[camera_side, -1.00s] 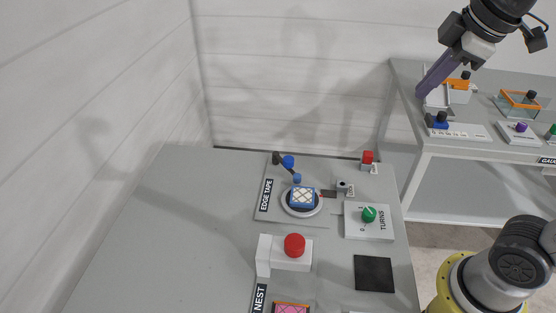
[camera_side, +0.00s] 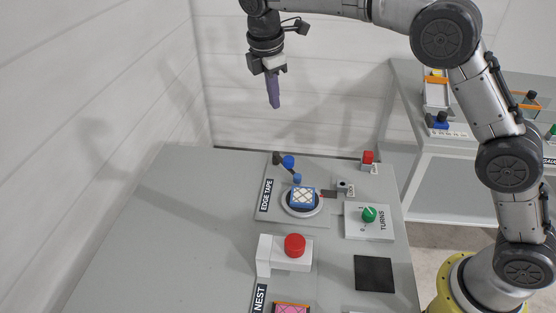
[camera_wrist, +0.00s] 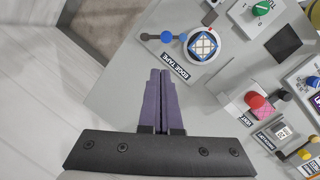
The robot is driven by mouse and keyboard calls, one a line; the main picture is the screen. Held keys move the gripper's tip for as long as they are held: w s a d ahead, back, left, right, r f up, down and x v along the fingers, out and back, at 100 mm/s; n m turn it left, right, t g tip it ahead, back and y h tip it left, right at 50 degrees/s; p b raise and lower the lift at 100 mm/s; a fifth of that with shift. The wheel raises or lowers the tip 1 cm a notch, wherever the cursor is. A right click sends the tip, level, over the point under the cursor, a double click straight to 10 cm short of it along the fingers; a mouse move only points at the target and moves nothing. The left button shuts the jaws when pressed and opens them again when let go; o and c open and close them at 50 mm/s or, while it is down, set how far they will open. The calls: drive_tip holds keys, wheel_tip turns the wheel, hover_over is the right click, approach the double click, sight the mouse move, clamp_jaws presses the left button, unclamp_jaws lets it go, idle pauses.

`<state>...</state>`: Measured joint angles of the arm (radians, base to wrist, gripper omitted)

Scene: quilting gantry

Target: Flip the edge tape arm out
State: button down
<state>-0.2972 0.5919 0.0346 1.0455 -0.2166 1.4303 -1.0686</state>
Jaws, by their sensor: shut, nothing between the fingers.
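The edge tape station sits on the grey table, marked by an EDGE TAPE label (camera_side: 266,195). Its dark arm (camera_side: 288,168) has a blue knob (camera_side: 288,161) near its back end and a blue piece (camera_side: 297,178) at the end by the turntable. A blue block with a white diamond-patterned top (camera_side: 302,196) rests on the round white turntable (camera_side: 287,208). In the wrist view the arm's blue knob (camera_wrist: 166,37) lies beyond my fingertips. My gripper (camera_side: 275,106) has purple fingers, is shut and empty, and hangs pointing down above and behind the station, clear of it.
A green TURNS knob (camera_side: 369,214), a small red button (camera_side: 367,157) and a dark square pad (camera_side: 374,273) are on the right. A large red button on a white block (camera_side: 294,245) stands in front. White walls close the back and left. The table's left part is bare.

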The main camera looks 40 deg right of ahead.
sight(288, 164)
drive_tip(key=w+a+f+n+g, duration=0.1)
drive_tip(key=a+f, duration=0.3)
drive_tip(key=f, duration=0.6)
drive_tip(key=shift+a+f+h, duration=0.25)
drive_tip(key=shift+a+h, duration=0.05)
drive_tip(key=shift+a, duration=0.1)
drive_tip(key=shift+f, duration=0.1)
drive_tip(key=x, duration=0.9)
drive_tip(key=shift+s+d+f, duration=0.15)
drive_tip(key=shift+f, duration=0.15)
drive_tip(key=shift+d+f, duration=0.1)
drive_tip(key=shift+d, duration=1.05)
drive_tip(key=shift+s+d, duration=0.15)
drive_tip(key=shift+d, duration=0.7)
